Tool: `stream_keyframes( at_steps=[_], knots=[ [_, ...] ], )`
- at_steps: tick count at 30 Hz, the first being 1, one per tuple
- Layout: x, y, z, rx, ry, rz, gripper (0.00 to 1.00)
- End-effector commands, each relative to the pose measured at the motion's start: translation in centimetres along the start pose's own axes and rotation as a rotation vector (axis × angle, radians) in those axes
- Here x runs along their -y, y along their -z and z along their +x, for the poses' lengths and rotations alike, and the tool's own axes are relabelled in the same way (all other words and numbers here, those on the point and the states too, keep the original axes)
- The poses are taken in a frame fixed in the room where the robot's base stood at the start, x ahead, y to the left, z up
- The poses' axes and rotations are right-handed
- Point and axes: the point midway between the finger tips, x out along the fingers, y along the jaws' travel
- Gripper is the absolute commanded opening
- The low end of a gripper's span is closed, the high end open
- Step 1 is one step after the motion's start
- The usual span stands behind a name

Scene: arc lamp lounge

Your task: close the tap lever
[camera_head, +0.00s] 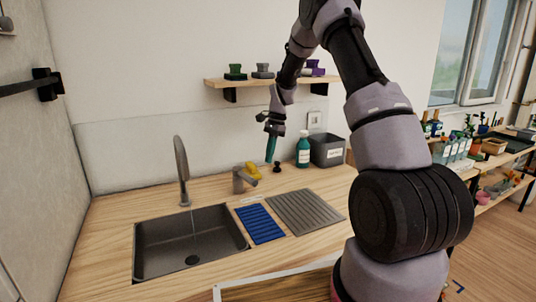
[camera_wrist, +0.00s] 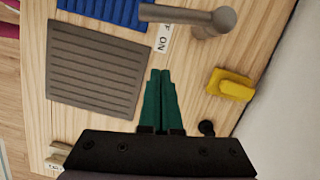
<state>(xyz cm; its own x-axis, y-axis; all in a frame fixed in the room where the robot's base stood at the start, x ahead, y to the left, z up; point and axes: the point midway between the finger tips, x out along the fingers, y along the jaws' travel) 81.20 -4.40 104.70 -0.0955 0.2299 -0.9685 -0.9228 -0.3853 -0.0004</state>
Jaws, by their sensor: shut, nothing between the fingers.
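The grey tap lever (camera_head: 240,181) stands on the counter to the right of the sink. In the wrist view the lever (camera_wrist: 178,14) is a round post with a bar pointing left, at the top. A white label (camera_wrist: 163,38) beside it reads "ON", with the rest partly hidden. The curved grey spout (camera_head: 182,165) rises behind the sink (camera_head: 165,245). My gripper (camera_head: 270,159), with teal fingers, is above the counter, right of the lever and apart from it. In the wrist view my gripper (camera_wrist: 160,72) is shut and empty, pointing toward the lever's side.
A yellow sponge-like block (camera_wrist: 231,84) lies close to the lever. A blue ribbed mat (camera_head: 260,224) and a grey ribbed mat (camera_head: 305,211) lie right of the sink. A teal bottle (camera_head: 303,150) and a dark grey bin (camera_head: 327,150) stand behind. A shelf (camera_head: 272,81) is above.

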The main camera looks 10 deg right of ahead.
Motion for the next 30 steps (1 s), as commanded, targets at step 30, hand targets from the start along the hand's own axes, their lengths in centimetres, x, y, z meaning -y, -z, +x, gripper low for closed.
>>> stream_keyframes(
  at_steps=[30],
  knots=[
    [-0.1,-4.1,6.7,0.001,0.001,0.003,0.0]
  ],
)
